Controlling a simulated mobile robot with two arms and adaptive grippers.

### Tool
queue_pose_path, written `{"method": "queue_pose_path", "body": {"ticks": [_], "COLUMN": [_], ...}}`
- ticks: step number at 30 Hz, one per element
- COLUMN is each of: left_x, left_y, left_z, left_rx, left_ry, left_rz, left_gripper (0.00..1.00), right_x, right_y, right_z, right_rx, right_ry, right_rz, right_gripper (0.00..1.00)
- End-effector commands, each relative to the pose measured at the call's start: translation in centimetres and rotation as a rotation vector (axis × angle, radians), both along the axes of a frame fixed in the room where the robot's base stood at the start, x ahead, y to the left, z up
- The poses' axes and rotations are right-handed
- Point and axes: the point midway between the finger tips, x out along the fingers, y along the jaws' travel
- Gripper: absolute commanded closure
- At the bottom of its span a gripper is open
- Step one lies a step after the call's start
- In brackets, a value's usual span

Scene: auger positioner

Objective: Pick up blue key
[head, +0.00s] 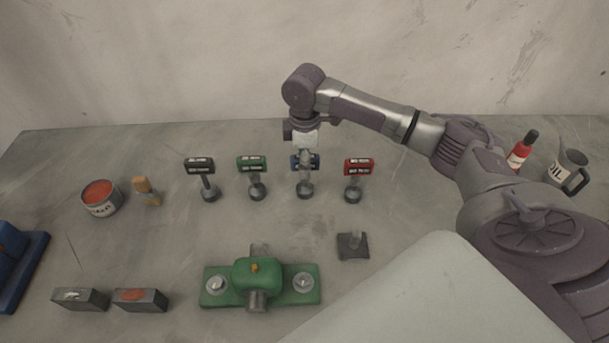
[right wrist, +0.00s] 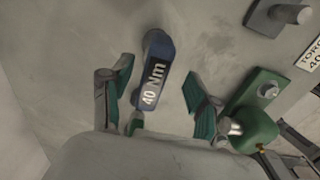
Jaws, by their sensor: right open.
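The blue key (head: 316,163) stands upright on the table among a row of similar keys. Its blue head, marked 40 Nm, also shows in the right wrist view (right wrist: 154,75). My right gripper (head: 305,156) is directly above and around the blue key in the head view and partly hides its head. In the right wrist view its two fingers are apart, one on each side of the blue head, with visible gaps. The gripper is open and empty. My left gripper is not in view.
A green key (head: 252,164) and a red key (head: 358,166) stand close on either side; a black key (head: 200,166) is farther left. A green fixture (head: 215,288) and a small grey block (head: 352,247) lie in front. A red bottle (head: 519,152) and oil can (head: 569,168) stand at right.

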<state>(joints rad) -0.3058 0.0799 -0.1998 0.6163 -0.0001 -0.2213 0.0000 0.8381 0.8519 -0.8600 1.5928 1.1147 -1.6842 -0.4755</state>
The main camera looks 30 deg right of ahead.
Motion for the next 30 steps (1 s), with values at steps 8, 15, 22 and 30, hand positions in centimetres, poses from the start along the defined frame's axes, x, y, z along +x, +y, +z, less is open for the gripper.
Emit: {"method": "queue_pose_path", "body": {"ticks": [8, 15, 22, 30], "left_x": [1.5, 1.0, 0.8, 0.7], "left_y": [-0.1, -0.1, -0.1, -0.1], "left_z": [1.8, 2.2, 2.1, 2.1], "left_rx": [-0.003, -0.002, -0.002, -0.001], "left_ry": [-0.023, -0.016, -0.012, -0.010], "left_rz": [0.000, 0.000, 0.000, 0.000], "left_gripper": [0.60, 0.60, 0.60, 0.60], "right_x": [0.4, 0.5, 0.5, 0.5], "right_y": [-0.5, -0.6, -0.6, -0.6], "right_z": [-2.8, -5.4, -5.5, -5.4], "right_rx": [0.000, -0.002, -0.001, -0.001], "right_ry": [0.005, 0.001, 0.000, 0.000], "right_rz": [-0.001, 0.000, 0.001, 0.000], "right_gripper": [0.40, 0.40, 0.43, 0.88]}}
